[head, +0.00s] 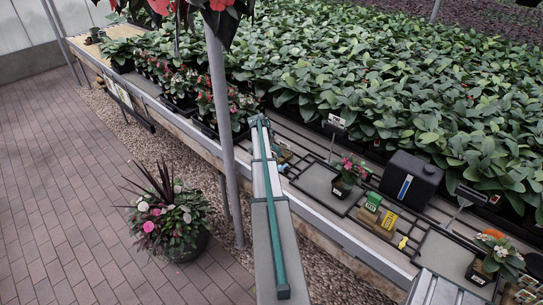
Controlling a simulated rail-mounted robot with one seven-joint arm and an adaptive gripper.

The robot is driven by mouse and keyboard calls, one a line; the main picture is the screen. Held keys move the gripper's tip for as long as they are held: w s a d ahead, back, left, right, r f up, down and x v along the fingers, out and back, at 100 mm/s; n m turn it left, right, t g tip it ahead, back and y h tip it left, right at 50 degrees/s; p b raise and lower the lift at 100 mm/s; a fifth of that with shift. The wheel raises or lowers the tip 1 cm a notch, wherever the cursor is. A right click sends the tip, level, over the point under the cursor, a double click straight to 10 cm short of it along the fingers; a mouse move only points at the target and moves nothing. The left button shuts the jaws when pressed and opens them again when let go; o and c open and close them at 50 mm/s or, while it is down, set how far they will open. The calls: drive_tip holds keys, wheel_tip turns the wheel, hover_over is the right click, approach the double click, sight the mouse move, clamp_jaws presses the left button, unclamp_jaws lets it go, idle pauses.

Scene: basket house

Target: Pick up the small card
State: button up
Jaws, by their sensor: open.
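Two small cards on thin stakes show in the head view. A pale card (337,121) stands at the edge of the leafy plants, behind the potted pink flower. A dark card (471,195) stands farther right, tilted, right of the black box. I cannot tell which one is the small card of the task.
The bench (318,181) has raised dark dividers. A potted pink flower (349,173), a black box (410,179) and an orange-flowered pot (494,258) stand on it. A grey post (220,110) rises left of centre. Paved floor (75,205) lies open at left.

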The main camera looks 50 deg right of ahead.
drive_tip(key=p+x, duration=0.2)
drive_tip(key=x, duration=0.1)
drive_tip(key=shift+w, duration=0.15)
drive_tip(key=shift+d+f, duration=0.15)
drive_tip(key=shift+f, duration=0.45)
drive_tip(key=c, duration=0.6)
drive_tip(key=shift+o, duration=0.2)
drive_tip(key=shift+r, duration=0.1)
